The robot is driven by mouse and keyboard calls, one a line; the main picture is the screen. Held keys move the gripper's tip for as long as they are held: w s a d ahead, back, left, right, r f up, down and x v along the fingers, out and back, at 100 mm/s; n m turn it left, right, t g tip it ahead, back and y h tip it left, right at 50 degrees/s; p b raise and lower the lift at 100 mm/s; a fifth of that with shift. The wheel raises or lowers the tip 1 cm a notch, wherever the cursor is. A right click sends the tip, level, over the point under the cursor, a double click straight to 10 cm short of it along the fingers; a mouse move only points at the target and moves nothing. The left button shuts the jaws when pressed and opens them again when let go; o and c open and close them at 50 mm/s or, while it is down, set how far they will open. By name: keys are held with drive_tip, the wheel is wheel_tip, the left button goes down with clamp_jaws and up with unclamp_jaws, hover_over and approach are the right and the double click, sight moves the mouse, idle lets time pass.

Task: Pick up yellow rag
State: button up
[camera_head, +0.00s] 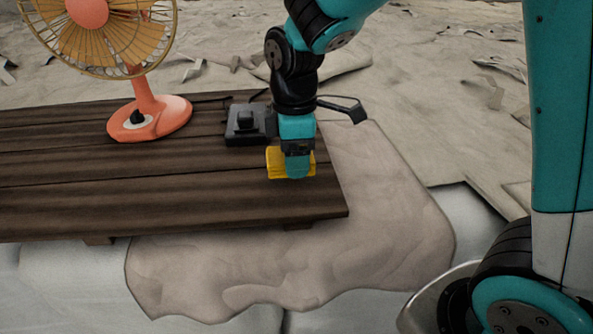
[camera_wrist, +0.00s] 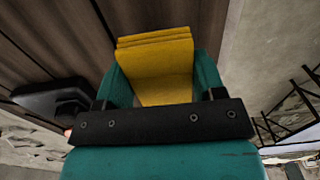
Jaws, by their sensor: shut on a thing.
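The yellow rag (camera_head: 276,161) is a small folded stack near the right end of the dark wooden table (camera_head: 180,203). My gripper (camera_head: 297,172) points down over it, with its fingers around the rag. In the wrist view the rag (camera_wrist: 157,60) shows layered folds between the two teal fingers (camera_wrist: 160,88), which are shut on it. Part of the rag is hidden behind the gripper in the head view. I cannot tell whether the rag still touches the table.
A black device (camera_head: 246,124) sits just left of my gripper; it also shows in the wrist view (camera_wrist: 50,98). An orange fan (camera_head: 150,117) stands farther left. The table's right edge is close to my gripper. The front left of the tabletop is clear.

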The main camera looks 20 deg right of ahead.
wheel_tip(320, 180, up, 16)
drive_tip(key=b, duration=0.1)
drive_tip(key=shift+f, duration=0.15)
drive_tip(key=shift+o, duration=0.7)
